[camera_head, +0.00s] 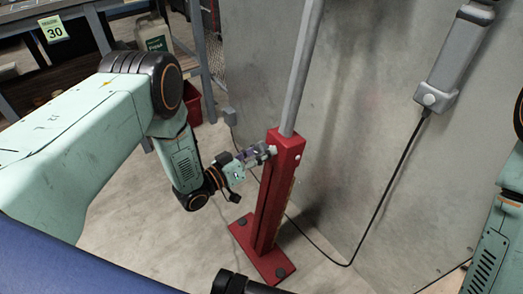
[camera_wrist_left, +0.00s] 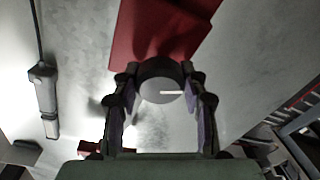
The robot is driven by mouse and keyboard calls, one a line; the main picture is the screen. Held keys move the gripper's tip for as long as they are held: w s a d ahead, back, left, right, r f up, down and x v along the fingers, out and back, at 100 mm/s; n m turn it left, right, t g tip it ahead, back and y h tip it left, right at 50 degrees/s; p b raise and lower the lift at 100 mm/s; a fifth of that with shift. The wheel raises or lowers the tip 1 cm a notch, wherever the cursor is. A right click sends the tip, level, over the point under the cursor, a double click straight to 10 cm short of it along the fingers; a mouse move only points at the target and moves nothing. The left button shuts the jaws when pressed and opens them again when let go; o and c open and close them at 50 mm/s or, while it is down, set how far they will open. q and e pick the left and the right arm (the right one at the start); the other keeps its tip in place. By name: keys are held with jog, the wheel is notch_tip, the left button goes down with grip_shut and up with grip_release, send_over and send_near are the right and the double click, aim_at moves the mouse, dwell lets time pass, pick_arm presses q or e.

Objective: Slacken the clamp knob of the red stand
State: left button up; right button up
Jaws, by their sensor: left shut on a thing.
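The red stand (camera_head: 275,190) stands upright on its flat red base, with a grey pole (camera_head: 302,70) rising from its top. My left gripper (camera_head: 262,154) is at the upper left side of the stand. In the left wrist view my left gripper (camera_wrist_left: 161,95) has its two fingers on either side of the round grey clamp knob (camera_wrist_left: 160,82), shut on it. The knob has a pale line on its face, and the red stand (camera_wrist_left: 165,35) is right behind it. In the head view the gripper mostly hides the knob. My right gripper is not in view.
A grey metal booth wall (camera_head: 360,110) stands close behind and right of the stand. A grey wall-mounted device (camera_head: 455,55) hangs there, its black cable running down to the floor. A shelf with a jug (camera_head: 155,38) and a red bin (camera_head: 192,103) are at the back left.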

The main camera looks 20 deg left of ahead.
pick_arm(q)
jog(key=n+y, duration=0.1)
jog(key=n, duration=0.8)
jog(key=shift+y+p, duration=0.3)
jog(key=shift+p, duration=0.1)
jog(key=n, duration=0.3)
jog(key=shift+n, duration=0.3)
jog(key=shift+n+g+y+p, duration=0.4)
jog(key=shift+n+g, duration=0.1)
jog(key=shift+n, duration=1.3)
jog(key=o, duration=1.2)
jog(key=shift+c, duration=0.2)
